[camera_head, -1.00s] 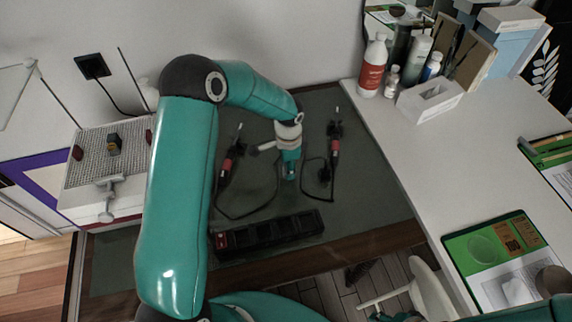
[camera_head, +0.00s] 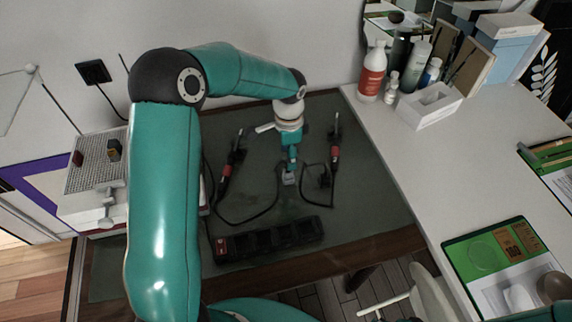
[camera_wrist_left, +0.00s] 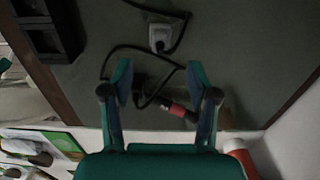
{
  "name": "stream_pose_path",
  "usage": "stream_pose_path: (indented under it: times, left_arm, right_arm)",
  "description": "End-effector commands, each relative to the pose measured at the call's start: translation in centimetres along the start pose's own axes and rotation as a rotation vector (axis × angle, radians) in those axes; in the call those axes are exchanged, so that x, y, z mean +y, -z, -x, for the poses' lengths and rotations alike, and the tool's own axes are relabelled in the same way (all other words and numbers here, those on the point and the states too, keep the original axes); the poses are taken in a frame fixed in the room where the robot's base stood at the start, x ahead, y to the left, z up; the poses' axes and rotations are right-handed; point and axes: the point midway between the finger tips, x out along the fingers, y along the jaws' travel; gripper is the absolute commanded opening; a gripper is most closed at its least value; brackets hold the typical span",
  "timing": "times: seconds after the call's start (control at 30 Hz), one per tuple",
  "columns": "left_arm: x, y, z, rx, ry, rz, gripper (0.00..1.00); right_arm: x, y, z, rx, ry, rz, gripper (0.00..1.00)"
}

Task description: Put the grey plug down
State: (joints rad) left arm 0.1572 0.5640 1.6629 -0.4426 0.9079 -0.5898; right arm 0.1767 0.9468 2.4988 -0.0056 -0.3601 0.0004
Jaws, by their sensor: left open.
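The grey plug (camera_head: 289,179) lies on the dark green mat (camera_head: 365,197), with a black cable running from it. It also shows in the left wrist view (camera_wrist_left: 159,37), beyond my fingertips. My left gripper (camera_head: 292,163) is just above and behind the plug in the head view. Its fingers (camera_wrist_left: 160,75) are spread apart with nothing between them, and the plug is clear of them. My right gripper is not in view.
A black power strip (camera_head: 265,241) lies near the mat's front edge. Two red-banded tools (camera_head: 228,168) (camera_head: 335,150) with looping cables lie on either side of the plug. A white desk (camera_head: 425,165) with bottles stands at right. A perforated board (camera_head: 92,165) is at left.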

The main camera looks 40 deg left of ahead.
Motion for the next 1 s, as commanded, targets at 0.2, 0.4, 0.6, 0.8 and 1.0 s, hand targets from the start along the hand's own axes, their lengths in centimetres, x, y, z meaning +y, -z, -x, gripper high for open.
stream_pose_path:
  times: [0.2, 0.4, 0.6, 0.8, 1.0]
  left_arm:
    - [0.0, 0.1, 3.3, 0.001, 0.002, 0.000, 0.60]
    - [0.0, 0.0, 4.3, 0.000, 0.000, -0.001, 0.60]
    - [0.0, 0.0, 4.3, 0.000, 0.000, -0.001, 0.60]
    - [0.0, 0.0, 4.3, 0.000, 0.000, 0.000, 0.60]
    - [0.0, 0.0, 5.7, 0.000, 0.000, 0.000, 0.60]
  right_arm:
    - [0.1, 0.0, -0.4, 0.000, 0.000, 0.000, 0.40]
    - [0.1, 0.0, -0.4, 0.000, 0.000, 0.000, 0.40]
    - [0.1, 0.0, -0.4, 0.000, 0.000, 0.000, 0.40]
    - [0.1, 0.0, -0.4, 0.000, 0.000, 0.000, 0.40]
    - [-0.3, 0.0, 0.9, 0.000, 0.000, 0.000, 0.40]
